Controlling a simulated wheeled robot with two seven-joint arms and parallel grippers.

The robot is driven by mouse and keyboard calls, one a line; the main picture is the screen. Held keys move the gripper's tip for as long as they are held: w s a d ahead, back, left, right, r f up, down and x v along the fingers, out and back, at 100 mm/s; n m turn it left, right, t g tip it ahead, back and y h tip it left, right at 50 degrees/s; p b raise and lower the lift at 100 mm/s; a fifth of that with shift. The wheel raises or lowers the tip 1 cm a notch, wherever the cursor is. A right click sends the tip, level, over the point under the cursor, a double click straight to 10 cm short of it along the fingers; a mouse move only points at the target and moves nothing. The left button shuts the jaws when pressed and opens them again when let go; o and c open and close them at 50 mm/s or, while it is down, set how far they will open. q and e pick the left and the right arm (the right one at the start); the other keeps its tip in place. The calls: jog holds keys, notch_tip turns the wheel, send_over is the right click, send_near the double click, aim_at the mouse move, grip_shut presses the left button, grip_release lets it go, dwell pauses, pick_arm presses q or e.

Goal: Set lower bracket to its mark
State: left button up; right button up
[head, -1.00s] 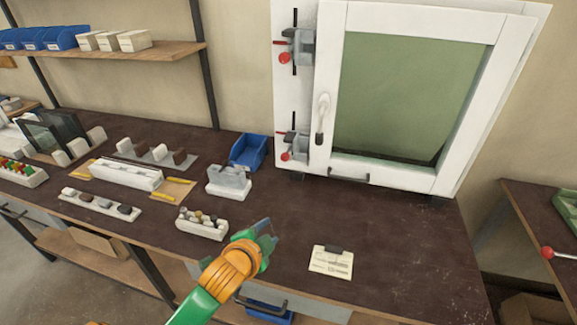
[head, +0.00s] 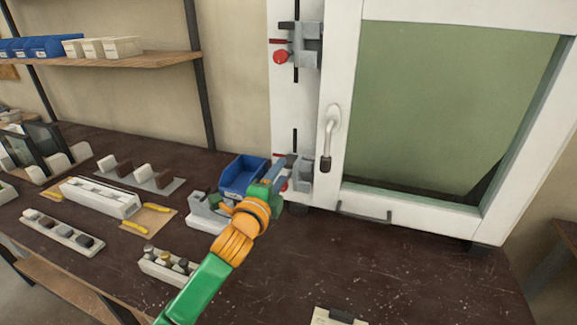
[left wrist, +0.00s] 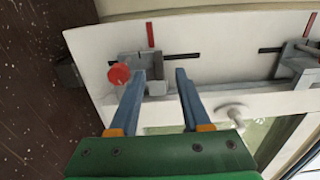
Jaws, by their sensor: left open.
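The lower bracket (head: 302,177) is a grey clamp with a red knob, low on the white frame's left post; my left gripper partly hides it in the head view. In the left wrist view the bracket (left wrist: 155,86) sits on a black slot, with its red knob (left wrist: 119,75) left of the left finger. A red mark (left wrist: 150,35) lies beside the slot, roughly level with the bracket's body; exact alignment is unclear. My left gripper (head: 276,174) is open in front of the bracket. Its fingertips (left wrist: 160,73) appear either side of part of the body; contact cannot be told.
An upper bracket (head: 306,45) with a red knob sits higher on the post. A white handle (head: 331,130) stands out from the window sash. A blue bin (head: 243,176) and a grey block (head: 205,210) are close to my left arm. The bench's front right is mostly clear.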

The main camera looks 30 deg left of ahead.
aim_at(285, 167)
pick_arm(q)
jog(key=x, duration=0.5)
jog(key=shift+w+p, duration=0.2)
jog(key=shift+p, duration=0.1)
jog(key=shift+f, duration=0.1)
grip_shut()
dwell(1.0)
